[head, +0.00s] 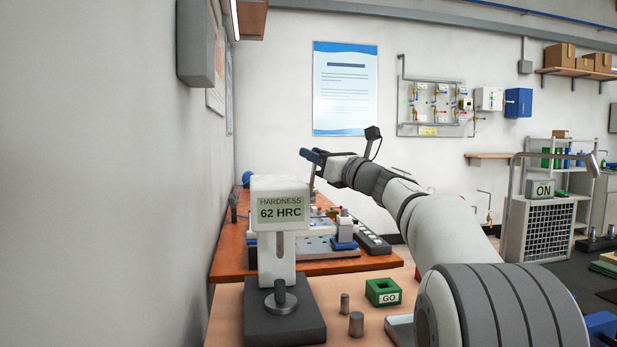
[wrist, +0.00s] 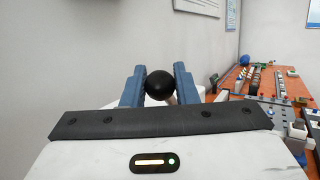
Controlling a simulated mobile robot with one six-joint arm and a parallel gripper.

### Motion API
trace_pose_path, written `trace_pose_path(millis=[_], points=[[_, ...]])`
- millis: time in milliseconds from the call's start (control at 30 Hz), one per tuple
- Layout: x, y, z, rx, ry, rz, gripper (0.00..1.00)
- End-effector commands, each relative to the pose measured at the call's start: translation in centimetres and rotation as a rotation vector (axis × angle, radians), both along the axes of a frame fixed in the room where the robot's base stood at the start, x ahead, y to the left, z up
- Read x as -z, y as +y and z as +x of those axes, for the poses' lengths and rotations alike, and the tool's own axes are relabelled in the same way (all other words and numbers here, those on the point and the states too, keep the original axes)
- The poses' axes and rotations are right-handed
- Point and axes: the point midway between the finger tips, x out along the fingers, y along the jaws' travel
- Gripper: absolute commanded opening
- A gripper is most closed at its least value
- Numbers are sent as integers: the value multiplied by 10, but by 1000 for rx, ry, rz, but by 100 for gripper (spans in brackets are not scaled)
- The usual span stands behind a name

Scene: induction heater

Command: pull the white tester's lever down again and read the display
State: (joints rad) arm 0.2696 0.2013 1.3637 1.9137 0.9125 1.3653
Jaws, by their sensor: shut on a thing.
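The white tester (head: 281,250) stands on a dark base at the front left of the near table. Its display (head: 281,208) reads "HARDNESS 62 HRC". A thin lever rod (head: 312,180) rises beside the head's right side, its top at my gripper. The lever's black ball knob (wrist: 159,85) sits between the blue fingers of my gripper (wrist: 159,86) in the wrist view. My gripper (head: 317,158) is shut on the knob, above and right of the display in the head view. A grey metal piece (head: 281,298) is under the tester's head.
A green block marked "GO" (head: 383,292) and two small metal cylinders (head: 356,324) (head: 345,303) stand on the near table, right of the tester. A wooden bench (head: 232,248) with fixtures lies behind. A wall is close on the left. A heater unit shows "ON" (head: 543,189).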

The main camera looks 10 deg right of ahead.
Motion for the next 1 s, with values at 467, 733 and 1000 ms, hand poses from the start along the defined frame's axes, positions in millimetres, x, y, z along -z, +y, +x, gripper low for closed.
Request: trace_pose_path(millis=[467,733,1000], points=[[36,-2,-28,2,-272,1,0],[48,-2,-36,3,-399,1,0],[53,-2,-40,4,-475,0,0]])
